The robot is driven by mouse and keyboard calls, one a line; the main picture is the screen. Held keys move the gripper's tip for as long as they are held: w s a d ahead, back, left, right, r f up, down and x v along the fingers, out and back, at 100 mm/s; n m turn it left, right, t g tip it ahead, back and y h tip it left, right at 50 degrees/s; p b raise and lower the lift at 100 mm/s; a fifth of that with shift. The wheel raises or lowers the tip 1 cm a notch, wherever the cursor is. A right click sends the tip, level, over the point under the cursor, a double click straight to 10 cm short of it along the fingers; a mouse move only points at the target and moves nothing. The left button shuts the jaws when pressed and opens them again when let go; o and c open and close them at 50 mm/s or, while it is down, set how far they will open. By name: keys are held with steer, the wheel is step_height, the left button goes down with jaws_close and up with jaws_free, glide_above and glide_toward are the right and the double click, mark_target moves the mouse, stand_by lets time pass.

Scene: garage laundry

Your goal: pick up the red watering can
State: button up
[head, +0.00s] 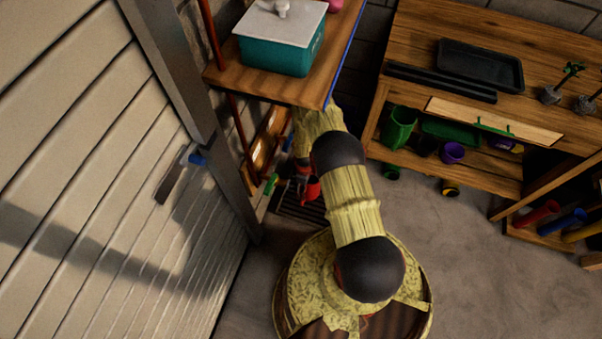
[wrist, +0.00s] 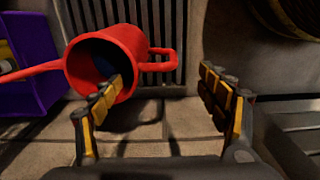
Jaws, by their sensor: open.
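The red watering can (wrist: 73,72) is in the left half of the wrist view, tilted with its dark round opening facing me. Its spout points left and its handle loop is on the right. In the head view a small part of the red can (head: 312,189) shows beside my arm, which hides the rest. My gripper (wrist: 160,88) is open, with a yellow and black finger on each side. The left fingertip overlaps the can's opening; I cannot tell whether it touches. The handle lies between the fingers in the picture, farther off. The head view does not clearly show my fingers.
A purple bin (wrist: 35,70) stands left of the can. A dark slatted grate (wrist: 150,30) is behind it. In the head view a wooden shelf (head: 222,80) with a teal box (head: 280,45) is above my arm. A workbench (head: 405,35) stands right; floor (head: 450,260) before it is clear.

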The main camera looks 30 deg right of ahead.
mark_target(312, 191)
steer(key=shift+w+f+b, duration=0.15)
steer(key=shift+f+b, duration=0.15)
steer(key=shift+f, duration=0.3)
steer(key=shift+w+f+b, duration=0.15)
steer(key=shift+f+b, duration=0.1)
steer(key=shift+f, duration=0.3)
steer(key=shift+s+f+b, duration=0.15)
steer(key=shift+f+b, duration=1.3)
steer(key=shift+f, duration=1.3)
steer(key=shift+c, duration=1.2)
steer(key=shift+s, duration=0.1)
jaws_close()
steer(key=shift+r, duration=0.1)
